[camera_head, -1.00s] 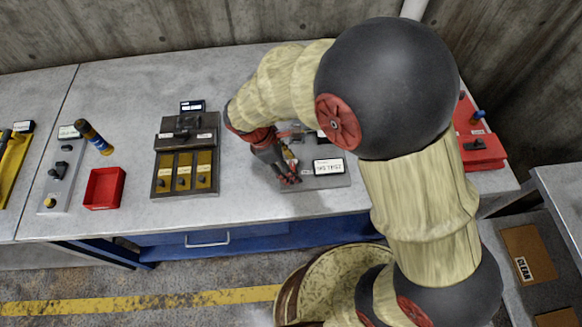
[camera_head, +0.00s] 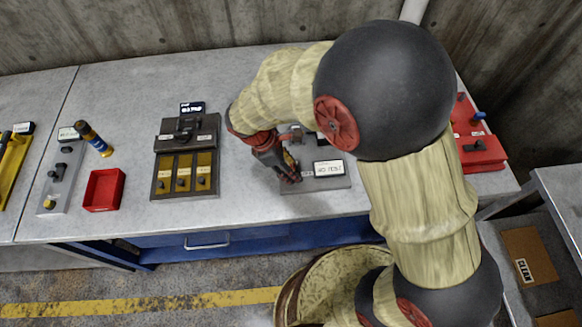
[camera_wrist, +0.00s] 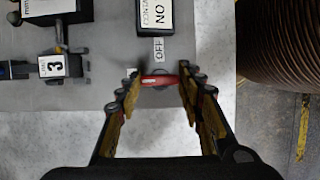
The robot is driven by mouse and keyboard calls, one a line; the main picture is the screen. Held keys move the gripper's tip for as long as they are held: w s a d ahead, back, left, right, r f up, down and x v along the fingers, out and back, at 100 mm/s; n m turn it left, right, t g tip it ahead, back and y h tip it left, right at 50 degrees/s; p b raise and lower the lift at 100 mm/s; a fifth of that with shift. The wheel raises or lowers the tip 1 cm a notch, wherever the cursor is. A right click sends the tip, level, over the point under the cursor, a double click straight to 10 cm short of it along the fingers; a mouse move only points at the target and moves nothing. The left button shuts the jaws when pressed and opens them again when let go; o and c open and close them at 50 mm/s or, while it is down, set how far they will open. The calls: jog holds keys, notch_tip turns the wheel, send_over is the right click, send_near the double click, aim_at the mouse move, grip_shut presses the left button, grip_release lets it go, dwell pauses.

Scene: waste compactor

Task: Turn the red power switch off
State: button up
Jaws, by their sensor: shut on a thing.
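The red power switch (camera_wrist: 160,81) shows in the wrist view as a short red bar at the edge of a grey panel (camera_wrist: 112,88), beside a small label reading OFF. My gripper (camera_wrist: 161,77) has one finger at each end of the bar and is shut on it. In the head view, my gripper (camera_head: 290,178) reaches down to the front of the grey panel (camera_head: 318,184), and the switch is hidden there. A display box (camera_head: 328,168) on the panel seems to read "NO TEST"; part of the panel is behind my arm.
A brown panel with brass plates (camera_head: 186,172) stands left of my gripper. Further left are a red tray (camera_head: 104,190), a blue and yellow cylinder (camera_head: 94,138) and a grey control panel (camera_head: 62,180). A red unit (camera_head: 480,150) sits at the right end of the bench.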

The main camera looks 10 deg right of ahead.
jog(key=shift+c, duration=1)
jog(key=shift+m+p, duration=0.4)
jog(key=m+g+p, duration=0.1)
jog(key=m+p, duration=0.1)
jog(key=shift+w+r+m+p, duration=0.1)
jog(key=shift+r+m+p, duration=0.05)
jog(key=shift+m+p, duration=0.2)
jog(key=m+g+p, duration=0.1)
jog(key=m, duration=0.1)
jog(key=m+g+y+p, duration=0.1)
jog(key=m+p, duration=0.1)
jog(key=m, duration=0.1)
jog(key=shift+w+d+m, duration=0.1)
jog(key=shift+d+m, duration=0.05)
jog(key=shift+m, duration=0.1)
jog(key=m+y+p, duration=0.1)
jog(key=m, duration=0.1)
jog(key=m+g+p, duration=0.1)
jog(key=m, duration=0.1)
jog(key=shift+w+d+m+y, duration=0.1)
jog(key=shift+m+y, duration=0.2)
jog(key=shift+y, duration=0.1)
jog(key=shift+m+y+p, duration=0.9)
jog(key=shift+m+p, duration=0.1)
jog(key=shift+m, duration=1.1)
jog(key=o, duration=1.2)
jog(key=shift+c, duration=0.2)
